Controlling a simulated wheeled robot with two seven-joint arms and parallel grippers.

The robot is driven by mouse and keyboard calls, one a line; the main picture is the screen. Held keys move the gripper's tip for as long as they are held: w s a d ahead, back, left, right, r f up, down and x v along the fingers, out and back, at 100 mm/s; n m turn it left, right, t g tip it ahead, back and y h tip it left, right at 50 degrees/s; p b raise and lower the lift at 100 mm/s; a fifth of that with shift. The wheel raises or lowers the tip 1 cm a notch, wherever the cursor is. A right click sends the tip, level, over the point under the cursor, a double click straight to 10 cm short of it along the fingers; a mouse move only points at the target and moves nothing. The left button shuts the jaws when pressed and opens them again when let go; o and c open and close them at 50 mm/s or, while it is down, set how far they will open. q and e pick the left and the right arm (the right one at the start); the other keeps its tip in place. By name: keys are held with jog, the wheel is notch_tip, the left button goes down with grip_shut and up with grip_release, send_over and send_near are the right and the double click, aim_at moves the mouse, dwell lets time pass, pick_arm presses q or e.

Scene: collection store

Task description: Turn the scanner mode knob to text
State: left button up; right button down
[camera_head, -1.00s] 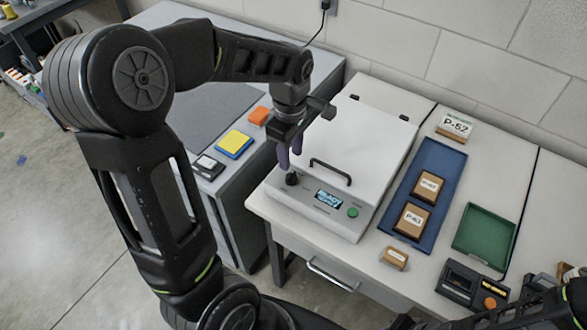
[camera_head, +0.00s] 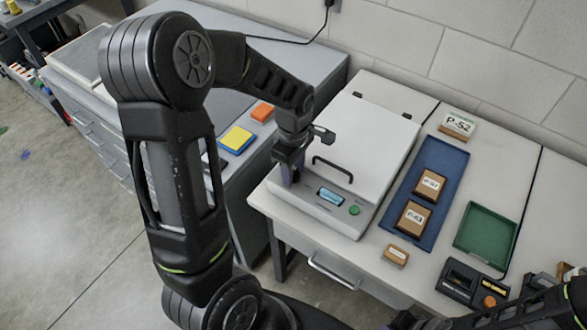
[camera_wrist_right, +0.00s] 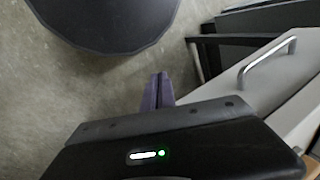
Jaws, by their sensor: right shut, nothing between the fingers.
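The white scanner (camera_head: 365,135) stands on the light table with its lid down. Its front panel carries a small lit display (camera_head: 331,196) and a green button (camera_head: 354,210). My left gripper (camera_head: 289,180) points down at the panel's left end, left of the display. The mode knob is hidden behind its fingers, so I cannot tell whether they touch or grip it, or where the knob points. The display text is too small to read. My right gripper (camera_wrist_right: 158,90) is shut and empty over the grey floor in the right wrist view.
Right of the scanner are a blue tray (camera_head: 449,155) with two labelled boxes, a green tray (camera_head: 486,232), a small labelled box (camera_head: 395,255) and a dark device (camera_head: 470,284). A yellow-topped block (camera_head: 236,139) and an orange block (camera_head: 262,111) lie on the left cabinet.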

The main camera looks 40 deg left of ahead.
pick_arm(q)
jog(key=shift+c, duration=0.5)
grip_shut()
